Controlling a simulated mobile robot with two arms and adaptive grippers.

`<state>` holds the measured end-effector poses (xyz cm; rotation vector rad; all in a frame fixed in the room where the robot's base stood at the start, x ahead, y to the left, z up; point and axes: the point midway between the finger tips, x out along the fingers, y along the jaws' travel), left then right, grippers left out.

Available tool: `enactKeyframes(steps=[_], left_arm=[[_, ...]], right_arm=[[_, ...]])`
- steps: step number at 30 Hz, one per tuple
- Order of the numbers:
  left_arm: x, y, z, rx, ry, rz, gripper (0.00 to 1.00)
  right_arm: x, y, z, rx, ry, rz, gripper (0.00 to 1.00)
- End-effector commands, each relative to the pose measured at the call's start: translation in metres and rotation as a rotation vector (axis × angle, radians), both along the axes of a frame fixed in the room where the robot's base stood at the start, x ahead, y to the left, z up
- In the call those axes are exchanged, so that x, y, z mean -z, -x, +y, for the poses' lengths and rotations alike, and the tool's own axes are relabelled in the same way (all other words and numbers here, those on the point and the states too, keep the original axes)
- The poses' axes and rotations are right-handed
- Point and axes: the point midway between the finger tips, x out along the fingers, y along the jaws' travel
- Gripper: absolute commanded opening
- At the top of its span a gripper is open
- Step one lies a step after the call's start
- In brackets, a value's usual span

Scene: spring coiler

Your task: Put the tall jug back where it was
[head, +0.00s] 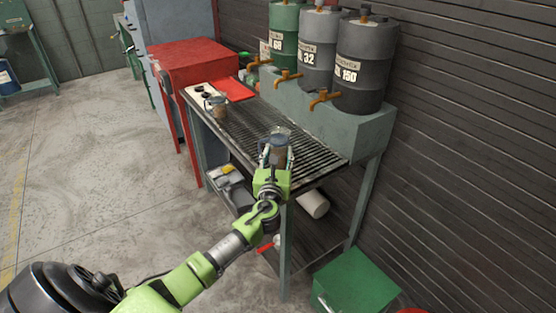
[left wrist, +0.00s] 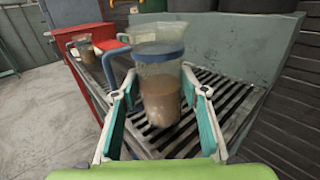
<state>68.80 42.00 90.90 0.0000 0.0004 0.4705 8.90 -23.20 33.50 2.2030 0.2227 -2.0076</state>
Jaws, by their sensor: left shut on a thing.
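The tall jug (left wrist: 160,95) is clear with a blue band near its rim, a blue handle on its left, and brown liquid in its lower part. In the head view the jug (head: 280,138) is at the near end of the slatted bench (head: 252,134). My left gripper (head: 276,158) is shut on it; in the left wrist view its fingers (left wrist: 160,100) stand on either side of the jug. The jug is upright; I cannot tell whether its base touches the slats. My right gripper is not in view.
A smaller jug (head: 217,106) stands at the bench's far end, near a white holed plate (head: 202,90). Several drums with orange taps, one dark (head: 366,66), stand on a raised ledge behind. A red cabinet (head: 196,62) adjoins the far end. The slats between the jugs are clear.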

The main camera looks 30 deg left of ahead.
Motion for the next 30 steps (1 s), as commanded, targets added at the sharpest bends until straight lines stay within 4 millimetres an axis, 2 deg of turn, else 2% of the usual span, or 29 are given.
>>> enactKeyframes(steps=[1,3,15,16,18,30], left_arm=[[0.0092,0.0001,-0.0003,0.000,0.000,0.001,0.12],[0.0141,0.0002,-0.0001,-0.001,0.000,0.001,0.12],[0.0190,0.0004,-0.0002,0.000,0.000,-0.001,0.12],[0.0187,0.0005,-0.0001,0.000,0.000,0.000,0.45],[0.0182,0.0006,-0.0002,0.000,0.000,0.000,0.57],[0.0121,0.0005,0.0000,-0.001,0.000,0.000,0.57]], right_arm=[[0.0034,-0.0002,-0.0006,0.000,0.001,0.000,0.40],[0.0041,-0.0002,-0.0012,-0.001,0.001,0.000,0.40],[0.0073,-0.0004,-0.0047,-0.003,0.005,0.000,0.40],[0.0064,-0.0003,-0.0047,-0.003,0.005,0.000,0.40],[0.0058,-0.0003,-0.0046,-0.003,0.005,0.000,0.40],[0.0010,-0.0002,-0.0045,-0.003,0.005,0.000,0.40]])
